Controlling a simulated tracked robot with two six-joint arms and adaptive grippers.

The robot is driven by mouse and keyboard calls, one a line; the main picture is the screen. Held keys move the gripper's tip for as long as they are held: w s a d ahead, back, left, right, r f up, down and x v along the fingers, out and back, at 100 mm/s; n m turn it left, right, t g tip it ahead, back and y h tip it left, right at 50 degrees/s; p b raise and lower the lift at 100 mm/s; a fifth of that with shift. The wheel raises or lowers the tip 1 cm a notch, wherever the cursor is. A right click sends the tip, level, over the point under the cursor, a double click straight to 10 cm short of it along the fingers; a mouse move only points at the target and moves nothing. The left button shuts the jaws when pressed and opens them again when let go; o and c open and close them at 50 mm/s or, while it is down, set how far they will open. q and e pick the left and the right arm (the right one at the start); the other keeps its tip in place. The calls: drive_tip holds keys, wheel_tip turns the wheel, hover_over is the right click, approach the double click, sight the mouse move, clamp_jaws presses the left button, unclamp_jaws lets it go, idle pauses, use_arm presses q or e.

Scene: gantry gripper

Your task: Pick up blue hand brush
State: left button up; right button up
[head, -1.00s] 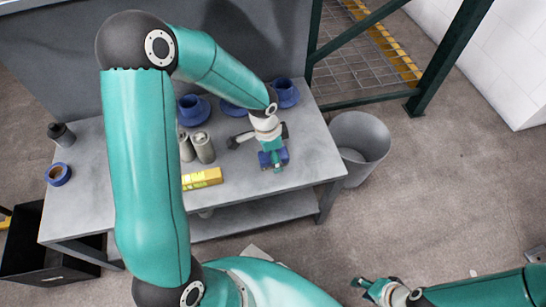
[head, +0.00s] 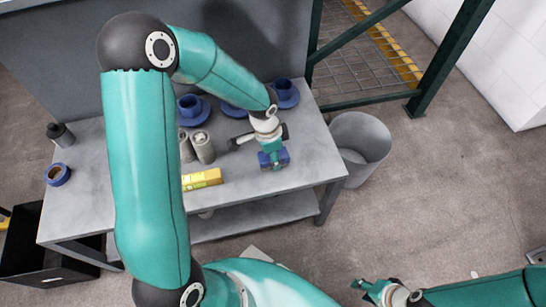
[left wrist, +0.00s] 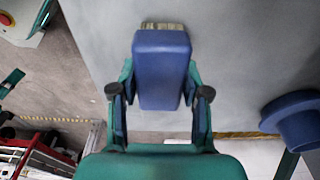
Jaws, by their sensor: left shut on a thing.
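The blue hand brush (head: 281,157) is at the right part of the grey table in the head view. My left gripper (head: 273,156) is shut on it from above. In the left wrist view the blue brush block (left wrist: 162,70) sits between the two fingers of my left gripper (left wrist: 160,95), with pale bristles at its far end. Whether the brush touches the tabletop is hard to tell. My right gripper (head: 372,288) is low at the right of the head view, away from the table, with its fingers apart and nothing seen between them.
The table (head: 240,195) also holds blue cups and saucers (head: 192,108), grey cans (head: 203,148), a yellow box (head: 202,179), a blue tape roll (head: 58,174) and a dark bottle (head: 61,135). A grey bin (head: 362,140) stands right of the table.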

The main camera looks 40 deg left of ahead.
use_arm(q)
drive_tip(key=shift+c, duration=1.3)
drive_tip(key=shift+r, duration=0.1)
drive_tip(key=shift+r+p, duration=0.5)
drive_tip(key=shift+r, duration=0.05)
wheel_tip(320, 180, up, 19)
drive_tip(key=p, duration=0.6)
drive_tip(key=shift+r, duration=0.1)
